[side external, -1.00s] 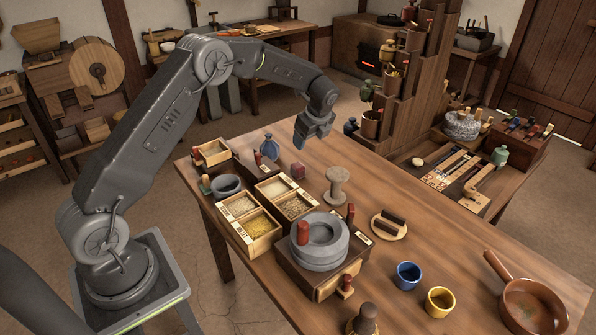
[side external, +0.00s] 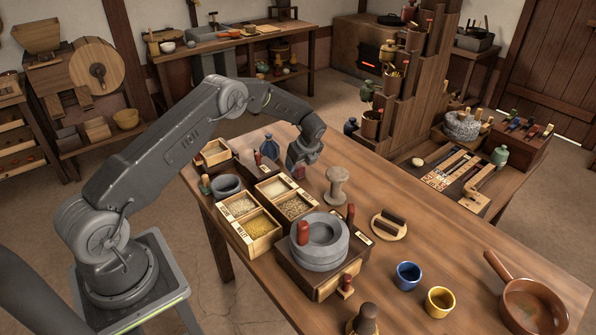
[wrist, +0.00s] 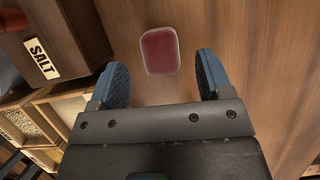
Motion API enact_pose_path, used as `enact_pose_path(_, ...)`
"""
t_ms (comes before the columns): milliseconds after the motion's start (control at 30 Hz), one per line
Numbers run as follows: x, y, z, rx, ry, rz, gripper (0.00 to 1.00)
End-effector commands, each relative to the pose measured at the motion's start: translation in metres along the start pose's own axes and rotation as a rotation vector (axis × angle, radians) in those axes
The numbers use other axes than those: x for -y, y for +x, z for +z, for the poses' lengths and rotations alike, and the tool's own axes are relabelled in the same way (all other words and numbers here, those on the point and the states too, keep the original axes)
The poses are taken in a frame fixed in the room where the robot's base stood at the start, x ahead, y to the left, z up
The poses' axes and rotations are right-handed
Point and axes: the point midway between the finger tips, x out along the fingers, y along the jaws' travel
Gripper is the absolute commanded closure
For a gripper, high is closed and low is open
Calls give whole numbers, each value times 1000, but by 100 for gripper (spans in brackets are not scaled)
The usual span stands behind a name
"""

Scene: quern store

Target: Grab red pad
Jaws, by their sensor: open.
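The red pad (wrist: 160,50), a small block with rounded corners, lies on the wooden table in the wrist view, just beyond my fingertips and roughly centred between them. In the side view the red pad (side external: 299,173) shows as a small reddish patch right under my gripper (side external: 302,164), partly covered by it. In the wrist view my gripper (wrist: 160,80) is open, with its two blue-padded fingers apart and nothing between them. I cannot tell the exact height of the fingertips above the table.
A salt-labelled box (wrist: 40,50) stands left of the pad in the wrist view. Grain boxes (side external: 262,236) and a stone quern (side external: 319,243) are nearer.

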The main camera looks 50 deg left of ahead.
Motion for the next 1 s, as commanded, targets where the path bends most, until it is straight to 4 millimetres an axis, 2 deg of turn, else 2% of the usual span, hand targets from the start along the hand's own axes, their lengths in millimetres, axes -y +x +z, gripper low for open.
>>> enact_pose_path(100,0,19,2,-1,0,2,28)
enact_pose_path(200,0,29,2,-1,1,2,28)
enact_pose_path(500,0,32,2,0,0,0,29)
enact_pose_path(1000,0,32,2,-1,0,1,76)
